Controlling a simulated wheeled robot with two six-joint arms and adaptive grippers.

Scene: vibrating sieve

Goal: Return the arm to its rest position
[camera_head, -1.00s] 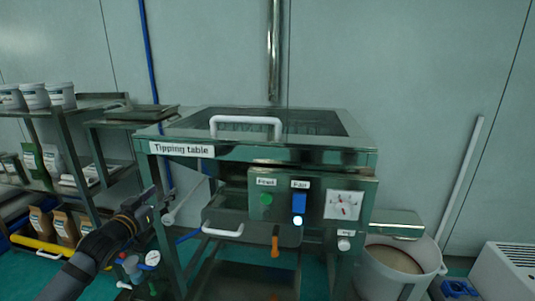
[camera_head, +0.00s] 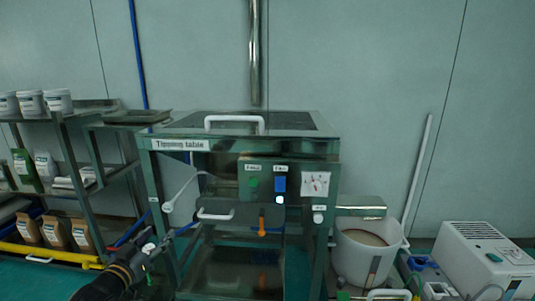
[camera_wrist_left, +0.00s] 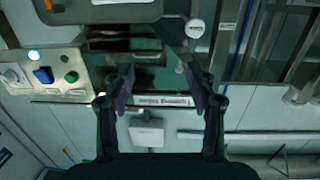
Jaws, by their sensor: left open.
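My left gripper (camera_head: 158,243) is low at the left front of the machine labelled "Tipping table" (camera_head: 240,148), beside its left legs. In the left wrist view the gripper (camera_wrist_left: 161,90) has its two fingers wide apart with nothing between them. The machine appears upside down there, its control panel (camera_wrist_left: 45,75) left of the fingers. In the head view this panel (camera_head: 289,190) has a green button, a blue switch with a lit white light below it, and a dial. My right gripper is in neither view.
A shelf rack (camera_head: 65,160) with tubs and bags stands at left. A white bucket (camera_head: 368,250) with pale contents is under the spout at right. A white box-shaped unit (camera_head: 485,255) stands further right. A yellow rail (camera_head: 50,252) runs low at left.

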